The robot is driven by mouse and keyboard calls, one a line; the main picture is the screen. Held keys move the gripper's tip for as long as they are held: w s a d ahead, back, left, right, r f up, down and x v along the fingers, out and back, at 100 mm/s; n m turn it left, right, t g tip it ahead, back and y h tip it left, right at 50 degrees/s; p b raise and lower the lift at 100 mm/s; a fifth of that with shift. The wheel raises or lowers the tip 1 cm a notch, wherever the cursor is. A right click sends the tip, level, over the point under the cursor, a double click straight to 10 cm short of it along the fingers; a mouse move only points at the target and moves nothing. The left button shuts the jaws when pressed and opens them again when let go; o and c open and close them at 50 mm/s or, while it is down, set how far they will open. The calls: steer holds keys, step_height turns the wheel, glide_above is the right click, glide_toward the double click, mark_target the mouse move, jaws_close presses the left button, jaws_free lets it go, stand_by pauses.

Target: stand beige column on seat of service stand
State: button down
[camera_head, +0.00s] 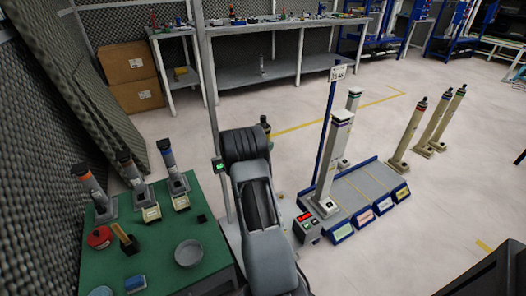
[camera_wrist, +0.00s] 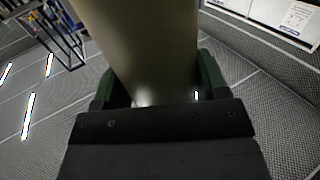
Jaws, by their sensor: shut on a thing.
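A beige column (camera_wrist: 145,40) fills the upper middle of the wrist view, between the green-sided fingers of my gripper (camera_wrist: 157,88). My gripper is shut on it. In the head view a dark cap (camera_head: 265,120) shows just behind my arm, perhaps the top of this column; my gripper and the rest are hidden there. A low stand with blue edges (camera_head: 372,184), probably the service stand, lies on the floor right of my arm. It has several seats with coloured labels. A pale column (camera_head: 332,160) stands at its left end, and another (camera_head: 350,115) stands behind.
Several beige columns (camera_head: 407,135) with dark caps stand on the floor right of the stand. A green table (camera_head: 160,245) at the left bears several columns, a red can and a grey bowl (camera_head: 188,253). A sign post (camera_head: 326,130) rises beside the stand. Open floor lies ahead.

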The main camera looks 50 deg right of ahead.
step_height(320, 180, down, 8)
steer(key=b, duration=0.2)
steer(key=shift+b, duration=0.35)
steer(key=c, duration=0.6)
jaws_free()
steer(key=shift+f, duration=0.3)
steer(key=o, duration=0.5)
steer(key=shift+c, duration=0.2)
steer(key=shift+r, duration=0.15)
steer(key=s+a+p, duration=0.2)
steer(key=a+p, duration=0.1)
steer(key=a, duration=0.9)
